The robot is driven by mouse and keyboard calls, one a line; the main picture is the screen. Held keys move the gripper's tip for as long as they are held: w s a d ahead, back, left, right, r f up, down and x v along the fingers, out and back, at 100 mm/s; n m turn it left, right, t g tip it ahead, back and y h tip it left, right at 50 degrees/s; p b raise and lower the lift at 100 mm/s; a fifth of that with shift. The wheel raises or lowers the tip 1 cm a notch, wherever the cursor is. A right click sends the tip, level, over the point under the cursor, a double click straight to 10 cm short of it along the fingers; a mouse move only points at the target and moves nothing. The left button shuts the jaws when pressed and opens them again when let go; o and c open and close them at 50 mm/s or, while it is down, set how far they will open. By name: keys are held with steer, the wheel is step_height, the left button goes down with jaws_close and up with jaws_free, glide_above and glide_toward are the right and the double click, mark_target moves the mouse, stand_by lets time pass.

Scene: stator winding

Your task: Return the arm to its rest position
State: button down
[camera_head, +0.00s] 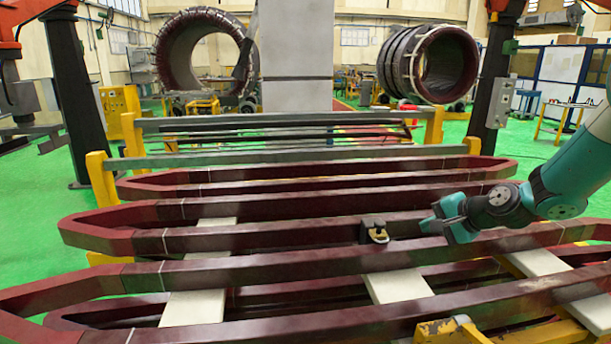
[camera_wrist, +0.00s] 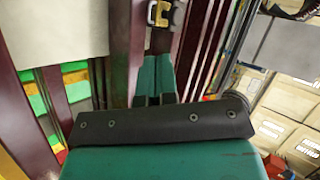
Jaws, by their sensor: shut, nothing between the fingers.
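My arm, teal and dark, reaches in from the right in the head view. My gripper (camera_head: 440,224) is shut and empty, just above the dark red coil bars (camera_head: 300,233). In the wrist view my gripper's teal fingers (camera_wrist: 155,78) lie together, pointing toward the bars. A small dark block with a yellowish metal clasp (camera_head: 375,230) sits on a coil bar to the left of the fingertips, apart from them. The clasp also shows in the wrist view (camera_wrist: 165,14), beyond the fingertips.
Long coils lie on pale cross boards (camera_head: 398,288) and a yellow frame (camera_head: 97,180). Two large stator rings (camera_head: 176,50) (camera_head: 436,62) stand at the back beside a grey column (camera_head: 296,55). Open green floor (camera_head: 30,200) shows at the left.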

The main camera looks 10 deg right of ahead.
steer(key=s+a+r+n+g+y, duration=0.1)
steer(key=s+a+r+n+g, duration=0.3)
steer(key=s+a, duration=0.4)
steer(key=s+a+r+n+g, duration=0.1)
steer(key=s+a+r+n, duration=0.3)
steer(key=s+a+n, duration=0.45)
steer(key=s+a+r+n+g+h, duration=0.1)
steer(key=s+a+n+g, duration=0.1)
steer(key=s, duration=0.6)
steer(key=s+a+n+g+h, duration=0.1)
steer(key=s+n, duration=0.3)
steer(key=s, duration=0.5)
steer(key=shift+s+a+r+g, duration=0.15)
steer(key=shift+a+r+g, duration=0.25)
steer(key=shift+a+g, duration=0.2)
steer(key=shift+d, duration=0.1)
